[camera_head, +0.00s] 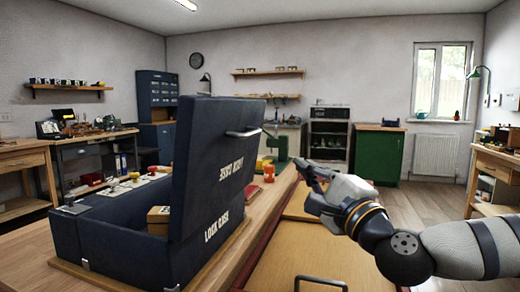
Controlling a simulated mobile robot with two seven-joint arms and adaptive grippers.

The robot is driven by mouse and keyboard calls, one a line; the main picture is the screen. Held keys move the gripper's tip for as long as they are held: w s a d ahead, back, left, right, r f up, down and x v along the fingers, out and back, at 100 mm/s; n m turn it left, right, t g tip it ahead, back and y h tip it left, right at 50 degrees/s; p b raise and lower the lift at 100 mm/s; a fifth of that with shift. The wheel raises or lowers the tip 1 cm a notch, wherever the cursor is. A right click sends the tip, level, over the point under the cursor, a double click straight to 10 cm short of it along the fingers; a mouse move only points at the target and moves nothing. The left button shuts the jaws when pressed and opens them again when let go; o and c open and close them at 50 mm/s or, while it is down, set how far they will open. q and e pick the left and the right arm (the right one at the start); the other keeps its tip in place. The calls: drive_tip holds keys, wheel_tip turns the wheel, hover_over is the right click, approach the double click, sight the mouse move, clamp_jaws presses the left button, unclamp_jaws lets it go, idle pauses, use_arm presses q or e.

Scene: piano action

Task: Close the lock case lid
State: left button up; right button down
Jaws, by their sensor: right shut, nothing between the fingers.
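The dark blue lock case (110,228) stands on the wooden bench at the left front. Its lid (216,160) is open and stands upright, tilted a little, with white lettering and a metal handle (243,133) near its top. A small yellow box (158,220) and other small items lie in or behind the case; the lid hides part of the inside. My right gripper (303,168) is shut and empty, to the right of the lid and apart from it, above the bench's right edge. My left gripper is not in view.
The wooden bench top (30,255) runs under the case. A red item (268,173) and a green tool (277,147) stand on the bench behind the lid. Drawers with a metal handle (320,282) are below my right arm. A green cabinet (378,153) stands farther back, with open floor at the right.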

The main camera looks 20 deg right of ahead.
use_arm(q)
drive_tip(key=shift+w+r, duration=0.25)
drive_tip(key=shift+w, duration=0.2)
use_arm(e)
drive_tip(key=a+x, duration=0.2)
drive_tip(key=x, duration=1)
drive_tip(key=shift+a, duration=0.4)
drive_tip(key=shift+r, duration=0.2)
